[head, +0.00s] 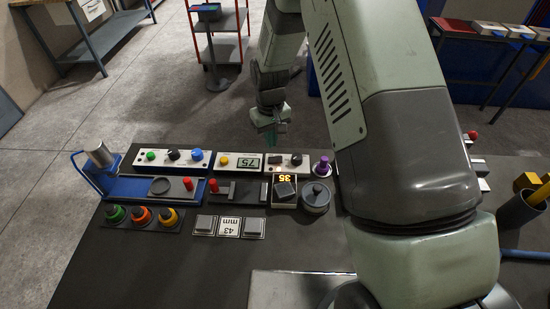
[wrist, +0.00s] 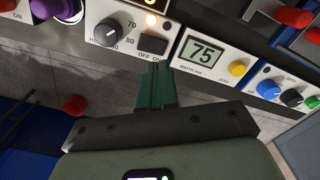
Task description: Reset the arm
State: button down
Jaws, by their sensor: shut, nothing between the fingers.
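My gripper (head: 270,135) hangs at the end of my arm, above the far edge of the dark bench, behind the row of control panels. In the wrist view its green fingers (wrist: 158,85) are together with nothing between them. They appear in front of the panel with the dial (wrist: 108,32) and the ON/OFF switch. The bench (head: 190,270) carries the panels and stations below and around the gripper in the head view.
A blue fixture (head: 95,178) stands at left. The front left bench is clear.

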jog(key=shift+r, duration=0.55)
